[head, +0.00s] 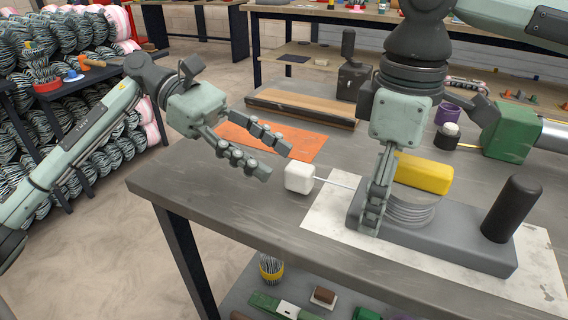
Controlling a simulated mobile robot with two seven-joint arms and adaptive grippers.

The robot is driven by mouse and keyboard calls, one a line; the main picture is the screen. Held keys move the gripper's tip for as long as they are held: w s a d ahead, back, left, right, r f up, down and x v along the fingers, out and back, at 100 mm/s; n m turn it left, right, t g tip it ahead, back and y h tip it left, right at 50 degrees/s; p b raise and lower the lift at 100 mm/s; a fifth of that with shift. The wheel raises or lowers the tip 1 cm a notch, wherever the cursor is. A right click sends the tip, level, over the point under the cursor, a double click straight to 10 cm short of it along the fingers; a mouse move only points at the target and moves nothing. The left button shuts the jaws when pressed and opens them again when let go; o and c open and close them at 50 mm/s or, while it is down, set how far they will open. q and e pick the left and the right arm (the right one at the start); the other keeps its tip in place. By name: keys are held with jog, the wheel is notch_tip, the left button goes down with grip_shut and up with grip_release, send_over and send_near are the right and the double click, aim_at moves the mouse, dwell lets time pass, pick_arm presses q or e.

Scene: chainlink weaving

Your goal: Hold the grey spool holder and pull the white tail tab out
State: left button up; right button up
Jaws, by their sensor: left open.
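The grey spool holder (455,245) lies on a pale sheet at the right of the table. It carries a wire coil (411,212) with a yellow block (424,174) above it and an upright black handle (511,208) at its right end. The white tail tab (299,177) sits left of the holder, joined to it by a thin pale wire. My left gripper (279,163) is open and empty, its fingertips just left of the tab. My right gripper (370,222) points down at the holder's left end, beside the coil. Its fingers overlap in view, so its grip is unclear.
An orange mat (270,139) lies behind my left gripper, with a wooden board (303,106) and a dark block further back. A green tool (512,133) and a purple cup (447,112) are at the back right. The table's front left is clear.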

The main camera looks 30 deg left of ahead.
pick_arm(q)
jog(key=v, duration=0.8)
pick_arm(e)
jog(key=o, duration=1.6)
jog(key=shift+c, duration=0.2)
